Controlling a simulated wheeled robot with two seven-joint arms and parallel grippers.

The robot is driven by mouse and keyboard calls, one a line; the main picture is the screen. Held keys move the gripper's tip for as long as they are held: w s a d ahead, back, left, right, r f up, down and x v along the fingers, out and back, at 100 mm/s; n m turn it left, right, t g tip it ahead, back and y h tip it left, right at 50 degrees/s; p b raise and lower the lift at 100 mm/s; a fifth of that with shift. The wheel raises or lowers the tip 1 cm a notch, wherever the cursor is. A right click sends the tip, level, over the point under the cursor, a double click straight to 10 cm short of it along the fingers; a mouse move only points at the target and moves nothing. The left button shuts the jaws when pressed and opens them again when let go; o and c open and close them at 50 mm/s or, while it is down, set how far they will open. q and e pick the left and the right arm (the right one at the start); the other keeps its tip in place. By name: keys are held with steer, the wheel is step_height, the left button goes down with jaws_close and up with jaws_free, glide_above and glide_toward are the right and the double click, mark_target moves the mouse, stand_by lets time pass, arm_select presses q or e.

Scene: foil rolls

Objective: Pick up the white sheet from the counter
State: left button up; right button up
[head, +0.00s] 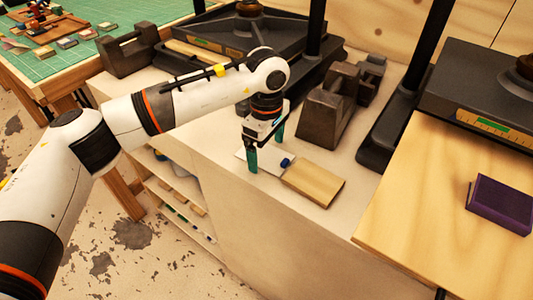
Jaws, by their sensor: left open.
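The white sheet (244,154) lies flat on the pale counter (215,127), partly hidden behind my left gripper. A small dark blue object (286,162) lies at the sheet's right end. My left gripper (266,150) points down over the sheet, with its two green fingers apart and nothing seen between them. The nearer fingertip is close to the sheet's front edge; I cannot tell whether it touches. My right gripper is not in view.
A light wooden block (313,182) lies just right of the sheet. Dark tape-dispenser-like blocks (331,107) and black presses (403,110) stand behind. A purple box (499,204) sits on a wooden board at right. A green-topped table (85,38) stands at back left.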

arm_select(q)
steer(key=c, duration=1)
steer(key=shift+c, duration=0.2)
